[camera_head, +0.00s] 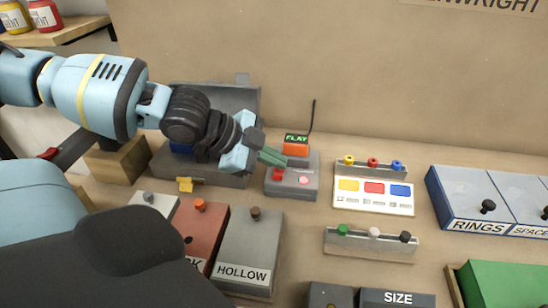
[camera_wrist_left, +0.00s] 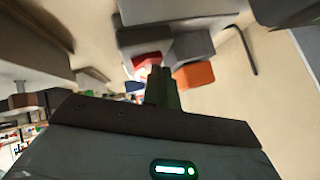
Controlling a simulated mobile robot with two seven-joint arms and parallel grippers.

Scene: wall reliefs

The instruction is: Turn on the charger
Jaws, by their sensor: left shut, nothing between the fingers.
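The charger (camera_head: 300,180) is a small grey box on the table, near the wall. An orange block (camera_head: 295,147) with a dark label reading "FLAT" in green stands at its back. On its front are a red part (camera_head: 278,174) and a pale pink round spot (camera_head: 304,180). My left gripper (camera_head: 272,157) is shut and empty, its fingertips just above the charger's left side, close to the red part. In the left wrist view the shut fingers (camera_wrist_left: 162,88) point at the grey charger (camera_wrist_left: 178,45), between its red part (camera_wrist_left: 146,60) and the orange block (camera_wrist_left: 196,75). Contact cannot be told. My right gripper is not in view.
Behind my arm is an open grey case (camera_head: 215,100). To the right are a white panel with coloured blocks (camera_head: 373,208) and a rack with knobs (camera_head: 370,247). In front stand a red box (camera_head: 203,235) and a grey "HOLLOW" box (camera_head: 250,240). A thin dark rod (camera_head: 312,115) rises behind the charger.

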